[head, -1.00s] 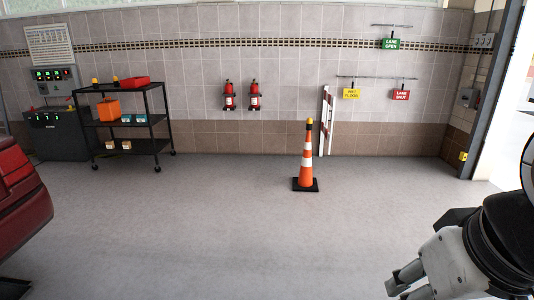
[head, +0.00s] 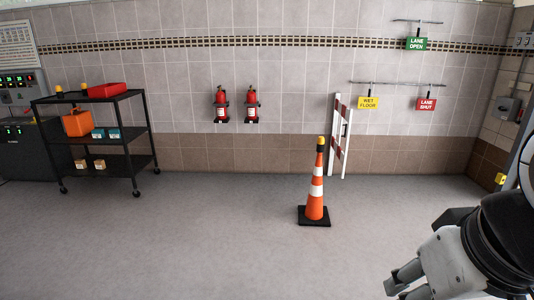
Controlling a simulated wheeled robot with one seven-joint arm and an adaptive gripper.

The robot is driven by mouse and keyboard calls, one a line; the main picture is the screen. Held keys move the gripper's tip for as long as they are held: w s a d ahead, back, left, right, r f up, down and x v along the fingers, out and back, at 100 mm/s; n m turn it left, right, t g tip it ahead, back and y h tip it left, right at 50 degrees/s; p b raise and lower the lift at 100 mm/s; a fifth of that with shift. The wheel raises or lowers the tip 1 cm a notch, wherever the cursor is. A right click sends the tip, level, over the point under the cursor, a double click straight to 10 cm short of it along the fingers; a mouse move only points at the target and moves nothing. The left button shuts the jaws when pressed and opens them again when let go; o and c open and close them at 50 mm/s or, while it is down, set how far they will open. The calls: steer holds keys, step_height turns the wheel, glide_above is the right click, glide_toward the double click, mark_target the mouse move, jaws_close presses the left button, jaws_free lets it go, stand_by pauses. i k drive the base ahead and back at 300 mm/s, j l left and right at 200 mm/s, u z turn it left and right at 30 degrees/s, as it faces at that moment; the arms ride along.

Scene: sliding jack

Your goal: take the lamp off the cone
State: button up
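An orange cone (head: 315,199) with white bands stands upright on its black square base on the floor, right of the middle in the head view. A small lamp (head: 321,143), yellow above and dark below, sits on the cone's tip. My gripper (head: 400,284) is at the lower right, well in front of the cone and far from the lamp. Its fingers show only partly at the picture's lower edge, and I see nothing between them.
A red and white barrier (head: 340,136) leans at the wall behind the cone. A black shelf cart (head: 98,136) with boxes stands at the left. Two fire extinguishers (head: 221,104) and several signs hang on the wall. The floor before the cone is clear.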

mark_target(322, 139)
steer(key=i, duration=3.75)
steer(key=i+j+z, duration=0.15)
steer(key=i, duration=0.65)
steer(key=i+l, duration=0.05)
